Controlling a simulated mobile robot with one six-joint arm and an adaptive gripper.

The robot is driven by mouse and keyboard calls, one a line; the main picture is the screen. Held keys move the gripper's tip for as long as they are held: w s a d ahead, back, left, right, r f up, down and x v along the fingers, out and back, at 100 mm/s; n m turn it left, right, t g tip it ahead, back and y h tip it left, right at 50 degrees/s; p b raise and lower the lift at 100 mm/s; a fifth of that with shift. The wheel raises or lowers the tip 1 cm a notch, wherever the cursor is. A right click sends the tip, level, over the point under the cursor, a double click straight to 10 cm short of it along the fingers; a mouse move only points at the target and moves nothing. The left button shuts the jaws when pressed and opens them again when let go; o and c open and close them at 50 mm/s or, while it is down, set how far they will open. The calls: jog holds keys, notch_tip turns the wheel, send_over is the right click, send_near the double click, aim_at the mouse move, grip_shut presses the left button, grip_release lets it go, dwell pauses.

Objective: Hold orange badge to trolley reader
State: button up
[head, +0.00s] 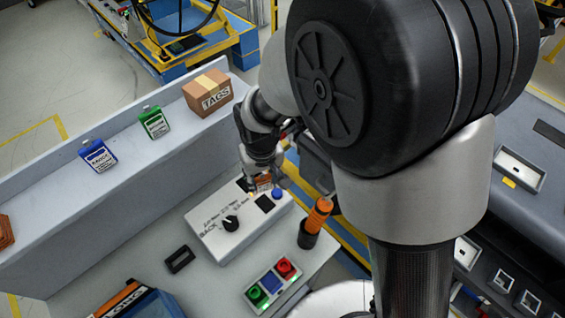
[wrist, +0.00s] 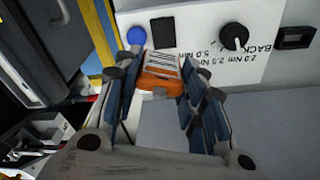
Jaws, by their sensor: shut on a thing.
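My gripper (wrist: 160,103) is shut on the orange badge (wrist: 161,77), which sits between the finger pads with a white label on it. In the head view my gripper (head: 262,178) hangs over the white control box (head: 215,228), and a bit of the badge shows at its tips. A black square pad (wrist: 163,32) lies on the box just beyond the badge, beside a blue button (wrist: 136,36); the pad also shows in the head view (head: 264,203). A blue and yellow trolley (head: 180,40) stands at the top. I cannot make out its reader for sure.
A blue badge (head: 98,156), a green badge (head: 154,123) and a TAGS box (head: 208,93) stand on the grey ledge. An orange-handled tool (head: 317,217) stands right of the control box. A button panel (head: 272,285) lies in front.

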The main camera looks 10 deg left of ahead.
aim_at(263, 190)
jog(key=shift+s+a, duration=0.15)
jog(key=shift+f, duration=0.15)
jog(key=shift+f+b, duration=2.45)
jog(key=shift+f, duration=0.5)
jog(key=shift+r, duration=0.15)
jog(key=shift+r+p, duration=2.35)
jog(key=shift+r, duration=0.6)
jog(key=shift+f, duration=0.1)
